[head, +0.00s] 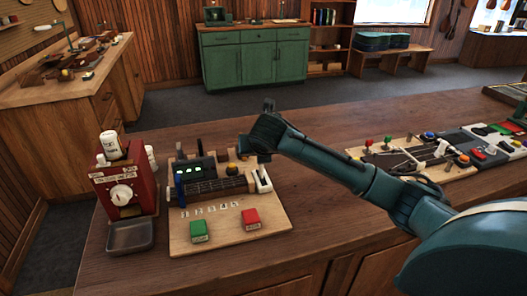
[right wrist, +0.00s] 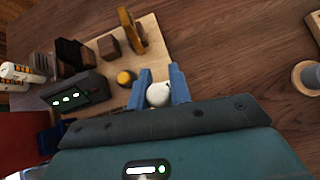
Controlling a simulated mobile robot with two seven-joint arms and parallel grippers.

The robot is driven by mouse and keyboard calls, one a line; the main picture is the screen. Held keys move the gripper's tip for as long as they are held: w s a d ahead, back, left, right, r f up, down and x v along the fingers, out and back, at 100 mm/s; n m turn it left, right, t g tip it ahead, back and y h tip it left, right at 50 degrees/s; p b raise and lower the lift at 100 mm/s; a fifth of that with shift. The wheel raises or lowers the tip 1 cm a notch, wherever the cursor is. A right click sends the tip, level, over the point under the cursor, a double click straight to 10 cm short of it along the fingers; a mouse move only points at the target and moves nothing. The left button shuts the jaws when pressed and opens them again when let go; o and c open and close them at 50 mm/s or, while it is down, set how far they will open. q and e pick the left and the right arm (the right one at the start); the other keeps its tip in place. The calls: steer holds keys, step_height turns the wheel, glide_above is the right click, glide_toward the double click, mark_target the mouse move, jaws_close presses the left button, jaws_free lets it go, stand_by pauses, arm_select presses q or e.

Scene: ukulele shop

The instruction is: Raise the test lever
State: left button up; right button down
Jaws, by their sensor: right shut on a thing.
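The test board (head: 285,243) lies on the wooden counter and carries a small display with green lights, a fretboard-like block, a green button (head: 199,231) and a red button (head: 251,219). The white test lever (head: 264,181) stands at the board's right side. My right gripper (head: 262,158) reaches in from the right above it, its fingers mostly hidden in the head view. In the right wrist view, the blue fingers of my right gripper (right wrist: 159,88) are shut on the lever's round white knob (right wrist: 158,95). My left gripper is not in view.
A red box with a white dial (head: 122,194) stands left of the board, with a metal tray (head: 130,236) before it. A yellow knob (right wrist: 125,78) sits close beside the fingers. Another board with coloured knobs (head: 410,155) lies to the right, behind my arm.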

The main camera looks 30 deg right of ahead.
steer(key=shift+w+d+f+g+y, duration=0.15)
steer(key=shift+w+f+g+y, duration=0.1)
steer(key=shift+w+g, duration=0.45)
steer(key=shift+w+d+f+g+y, duration=0.1)
steer(key=shift+w+f+g+y, duration=0.2)
steer(key=shift+g, duration=0.7)
steer(key=c, duration=1.3)
jaws_free()
steer(key=b+v, duration=0.1)
steer(key=v, duration=1.2)
steer(key=shift+r, duration=0.15)
steer(key=shift+a, duration=0.1)
